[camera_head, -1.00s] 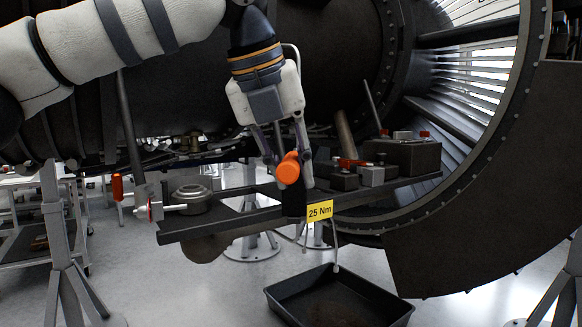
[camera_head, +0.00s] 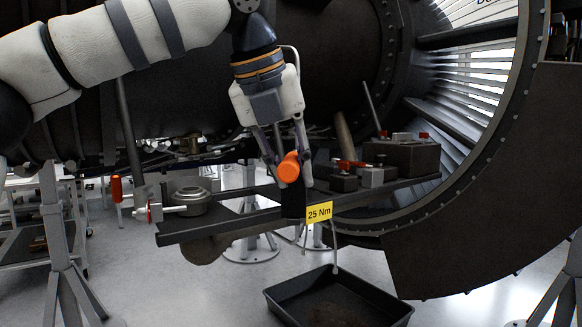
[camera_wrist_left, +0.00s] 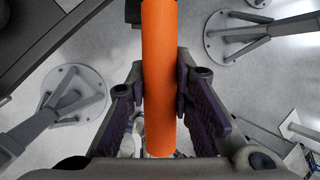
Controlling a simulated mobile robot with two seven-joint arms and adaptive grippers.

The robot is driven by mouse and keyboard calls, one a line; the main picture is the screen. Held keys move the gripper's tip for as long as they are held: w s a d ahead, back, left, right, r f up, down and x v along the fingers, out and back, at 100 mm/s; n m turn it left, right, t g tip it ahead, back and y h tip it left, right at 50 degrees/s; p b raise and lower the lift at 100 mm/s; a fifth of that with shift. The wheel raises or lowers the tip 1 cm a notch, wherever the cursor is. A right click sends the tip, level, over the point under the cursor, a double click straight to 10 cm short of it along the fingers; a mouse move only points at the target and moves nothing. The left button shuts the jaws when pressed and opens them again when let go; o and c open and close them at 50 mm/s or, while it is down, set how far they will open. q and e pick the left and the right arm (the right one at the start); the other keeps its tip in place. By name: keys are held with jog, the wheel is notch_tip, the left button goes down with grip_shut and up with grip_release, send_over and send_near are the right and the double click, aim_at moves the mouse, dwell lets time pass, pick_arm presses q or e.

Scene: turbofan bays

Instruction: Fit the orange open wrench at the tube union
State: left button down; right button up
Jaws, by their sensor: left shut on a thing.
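My left gripper (camera_head: 283,176) is shut on the orange handle of the open wrench (camera_head: 289,167), above the front edge of a dark tray shelf. In the left wrist view the orange handle (camera_wrist_left: 158,65) runs between the two finger pads of the left gripper (camera_wrist_left: 160,88). A dark block with a yellow "25 Nm" tag (camera_head: 319,211) is just below the fingers. I cannot pick out the tube union with certainty. My right gripper is not in view.
The shelf (camera_head: 230,225) carries a round grey part (camera_head: 190,200) at left and dark blocks (camera_head: 402,157) with red caps at right. A red-handled tool (camera_head: 117,190) hangs at the left. A black drip tray (camera_head: 385,307) lies on the floor below.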

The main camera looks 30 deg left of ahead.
pick_arm(q)
jog(key=shift+w+a, duration=0.2)
jog(key=shift+w, duration=0.2)
jog(key=c, duration=1.3)
grip_release()
jog(key=v, duration=1.2)
